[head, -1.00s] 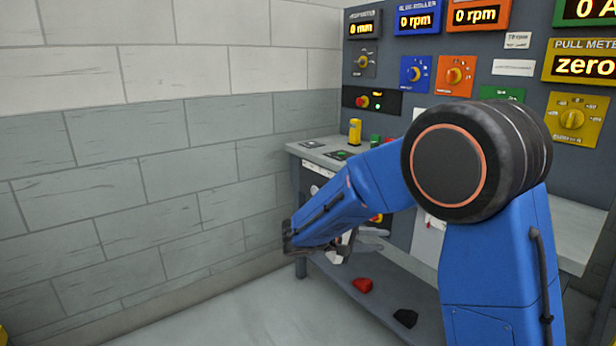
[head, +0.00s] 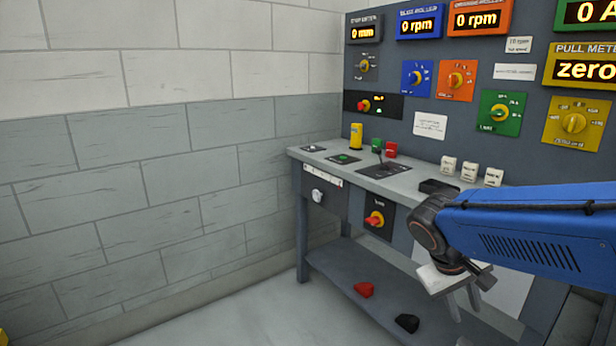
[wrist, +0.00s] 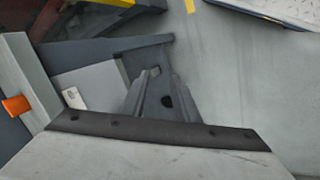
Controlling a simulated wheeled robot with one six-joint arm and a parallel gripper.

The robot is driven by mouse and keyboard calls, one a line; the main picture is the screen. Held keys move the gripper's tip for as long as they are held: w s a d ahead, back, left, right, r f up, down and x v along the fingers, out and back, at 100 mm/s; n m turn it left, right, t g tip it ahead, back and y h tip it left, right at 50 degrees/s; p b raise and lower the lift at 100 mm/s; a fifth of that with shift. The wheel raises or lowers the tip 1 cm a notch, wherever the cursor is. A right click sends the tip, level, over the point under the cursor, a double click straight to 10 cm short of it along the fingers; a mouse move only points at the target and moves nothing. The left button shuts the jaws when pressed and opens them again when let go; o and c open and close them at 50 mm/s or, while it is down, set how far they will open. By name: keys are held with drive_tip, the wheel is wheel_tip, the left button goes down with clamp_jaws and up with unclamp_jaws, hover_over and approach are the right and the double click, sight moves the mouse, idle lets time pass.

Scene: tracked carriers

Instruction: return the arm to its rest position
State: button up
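My blue arm (head: 540,230) reaches in from the right edge of the head view, in front of the bench. My gripper (head: 465,306) hangs at its end, below the dark wrist joint, pointing down in front of the lower right part of the bench. Its two fingers stand apart with a narrow gap and nothing shows between them. In the wrist view the grey fingers (wrist: 158,90) also look empty.
The bench top (head: 425,183) carries a yellow piece (head: 356,136), a small joystick panel and white switches (head: 470,171). A control panel stands behind. A red lump (head: 364,289) and a black lump (head: 407,323) lie on the lower shelf. Floor at left is clear.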

drive_tip(key=s+a+m+t+y, duration=0.1)
drive_tip(key=s+a+t+y, duration=0.2)
drive_tip(key=s, duration=0.8)
drive_tip(key=shift+s+a+f+y, duration=0.25)
drive_tip(key=shift+a+y, duration=0.2)
drive_tip(key=shift+y, duration=0.65)
idle(1.4)
